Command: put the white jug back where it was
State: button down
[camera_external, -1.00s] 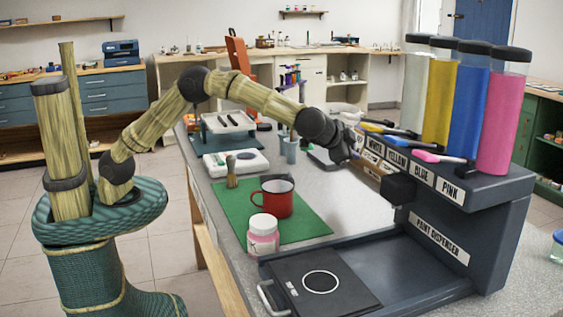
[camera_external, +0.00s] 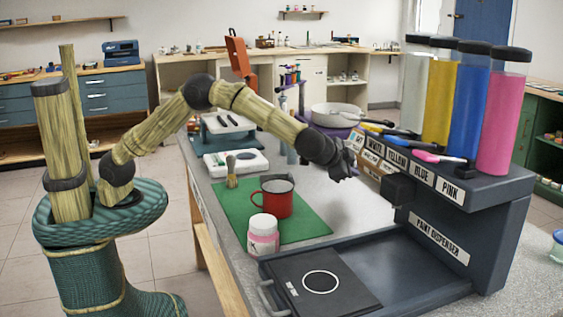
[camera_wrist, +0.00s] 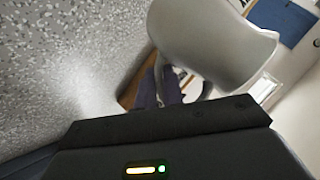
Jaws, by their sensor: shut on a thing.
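The white jug (camera_wrist: 205,40) fills the upper middle of the wrist view, pale and tilted, with its looped handle toward me. My gripper (camera_wrist: 163,90) is shut on the handle, its dark purple fingers at the loop. In the external view my gripper (camera_external: 348,171) is above the grey worktop, just left of the paint dispenser (camera_external: 440,215). I cannot make out the jug for certain there; my wrist hides what is behind it. The jug's far side and contents are hidden.
A pale basin (camera_external: 330,113) is beyond my wrist. Paint cylinders top the dispenser. Bare worktop (camera_external: 345,212) lies between mat and dispenser.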

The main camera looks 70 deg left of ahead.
jog(key=shift+f, duration=2.45)
jog(key=shift+f+b, duration=0.1)
jog(key=shift+b, duration=0.3)
jog(key=c, duration=1.5)
grip_release()
jog(key=v, duration=1.2)
